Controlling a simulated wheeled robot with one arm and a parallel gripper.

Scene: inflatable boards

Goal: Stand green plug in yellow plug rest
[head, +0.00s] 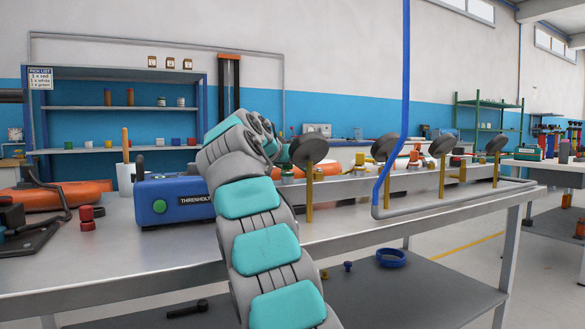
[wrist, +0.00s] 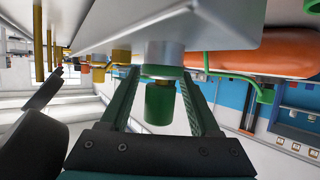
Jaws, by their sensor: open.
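In the wrist view a green plug (wrist: 159,106) with a short brass neck sits at a pale grey fitting with a green ring (wrist: 150,71). My gripper (wrist: 157,80) is open, with one green finger on each side of the plug. Gaps show between the plug and both fingers. In the head view my arm hides the gripper. A small green-and-white fitting (head: 287,172) shows beside the arm on the raised ledge. I cannot make out for sure which thing is the yellow plug rest; yellow pieces (wrist: 122,57) stand along the ledge in the wrist view.
Brass posts with dark round heads (head: 309,150) line the ledge. A blue box (head: 172,200) and a red plug (head: 87,215) are on the bench to the left. A blue hanging pole (head: 404,80) crosses the view. The bench front (head: 130,260) is clear.

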